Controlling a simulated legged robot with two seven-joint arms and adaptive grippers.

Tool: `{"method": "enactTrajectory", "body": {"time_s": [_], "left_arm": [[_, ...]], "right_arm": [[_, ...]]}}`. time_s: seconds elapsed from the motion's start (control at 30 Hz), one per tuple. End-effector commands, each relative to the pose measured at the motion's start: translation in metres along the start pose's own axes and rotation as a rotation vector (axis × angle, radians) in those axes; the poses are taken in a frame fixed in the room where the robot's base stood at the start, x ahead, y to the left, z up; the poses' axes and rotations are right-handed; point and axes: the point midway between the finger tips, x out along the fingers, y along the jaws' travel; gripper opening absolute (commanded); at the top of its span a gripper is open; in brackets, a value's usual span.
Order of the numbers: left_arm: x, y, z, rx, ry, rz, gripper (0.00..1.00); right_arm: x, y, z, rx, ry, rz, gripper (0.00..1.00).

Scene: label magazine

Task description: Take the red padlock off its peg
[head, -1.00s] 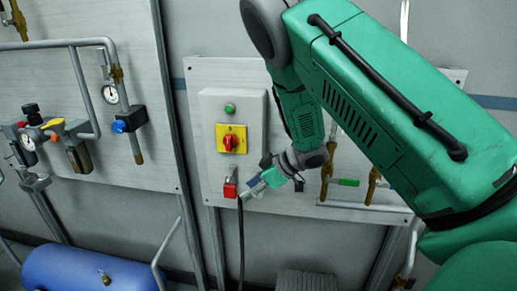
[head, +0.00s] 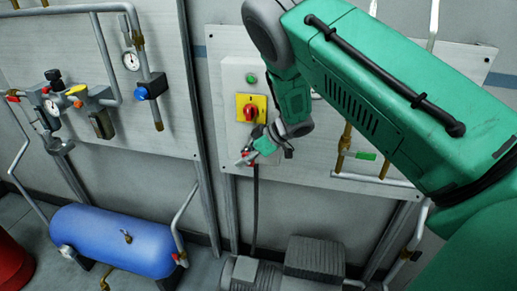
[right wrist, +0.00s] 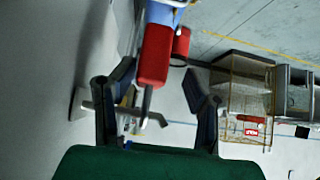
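The red padlock (right wrist: 155,55) shows in the right wrist view as a red block just beyond my right gripper's fingers. Its thin grey shackle (right wrist: 147,103) reaches back between them. A light grey bar (right wrist: 93,105), which looks like the peg, runs in from the left behind one finger. My right gripper (right wrist: 160,105) has its two dark fingers apart, and no contact with the padlock shows. My left gripper is not in view.
The yellow and red switch (head: 251,108) and green button (head: 251,78) are just above my gripper. A black cable (head: 255,210) hangs below. A blue tank (head: 115,240) stands lower left, and a grey motor (head: 315,258) on the floor. Pipes with brass valves (head: 345,140) are right.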

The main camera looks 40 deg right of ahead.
Motion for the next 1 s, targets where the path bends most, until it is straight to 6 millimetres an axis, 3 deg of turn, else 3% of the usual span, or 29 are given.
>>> {"method": "enactTrajectory", "body": {"time_s": [0.2, 0.47, 0.6, 1.0], "left_arm": [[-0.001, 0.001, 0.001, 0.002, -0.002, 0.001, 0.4], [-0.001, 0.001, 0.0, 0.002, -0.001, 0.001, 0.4], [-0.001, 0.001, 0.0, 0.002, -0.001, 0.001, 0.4], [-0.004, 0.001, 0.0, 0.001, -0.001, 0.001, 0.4]], "right_arm": [[0.016, 0.005, 0.003, 0.004, 0.007, -0.005, 0.43], [0.017, 0.0, -0.003, -0.002, 0.001, 0.004, 0.43], [0.017, -0.002, -0.004, -0.003, 0.0, 0.004, 0.0], [0.014, 0.002, -0.001, 0.003, 0.004, -0.002, 0.0]]}}
